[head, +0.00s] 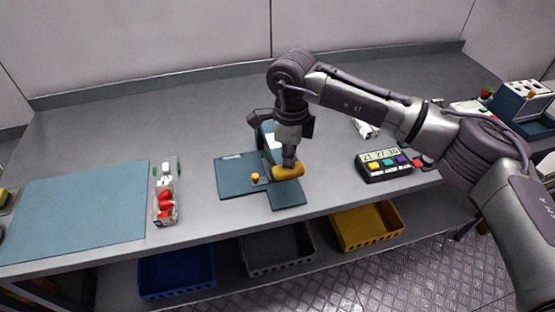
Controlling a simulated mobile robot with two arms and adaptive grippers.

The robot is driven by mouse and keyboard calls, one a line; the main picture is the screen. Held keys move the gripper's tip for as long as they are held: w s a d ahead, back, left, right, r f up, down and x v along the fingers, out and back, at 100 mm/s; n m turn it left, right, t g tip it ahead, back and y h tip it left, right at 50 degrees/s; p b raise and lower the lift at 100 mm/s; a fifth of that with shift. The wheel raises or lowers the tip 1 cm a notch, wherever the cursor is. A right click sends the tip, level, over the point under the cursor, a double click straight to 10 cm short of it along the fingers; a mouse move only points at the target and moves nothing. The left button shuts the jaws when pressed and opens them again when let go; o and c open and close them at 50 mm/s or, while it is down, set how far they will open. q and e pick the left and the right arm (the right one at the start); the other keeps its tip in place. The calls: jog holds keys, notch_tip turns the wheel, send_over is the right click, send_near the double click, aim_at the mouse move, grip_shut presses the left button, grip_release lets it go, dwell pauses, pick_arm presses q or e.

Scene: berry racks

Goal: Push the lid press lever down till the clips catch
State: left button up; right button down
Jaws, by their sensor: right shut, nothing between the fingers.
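The lid press (235,178) is a dark blue-green stand with flat plates near the table's front edge, in the middle of the head view. Its lever ends in a yellow-orange handle (289,171), low over the front right plate. A small orange knob (255,178) shows to the left of the handle. My right gripper (288,162) points down at the handle from above, shut and empty; its fingertips appear to touch the handle. My gripper and wrist hide part of the press column. I cannot see the clips. My left gripper is not in view.
A clear punnet of red berries (165,208) stands left of the press, beside a blue-green mat (75,212). A dark box with coloured buttons (384,166) sits to the right. Blue (176,273), grey (276,250) and yellow (366,226) bins lie below the front edge. The table behind the press is clear.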

jog(key=shift+f+b, duration=0.8)
jog(key=shift+f, duration=0.2)
jog(key=shift+r, duration=0.1)
jog(key=shift+r+p, duration=1.75)
jog(key=shift+r, duration=2.75)
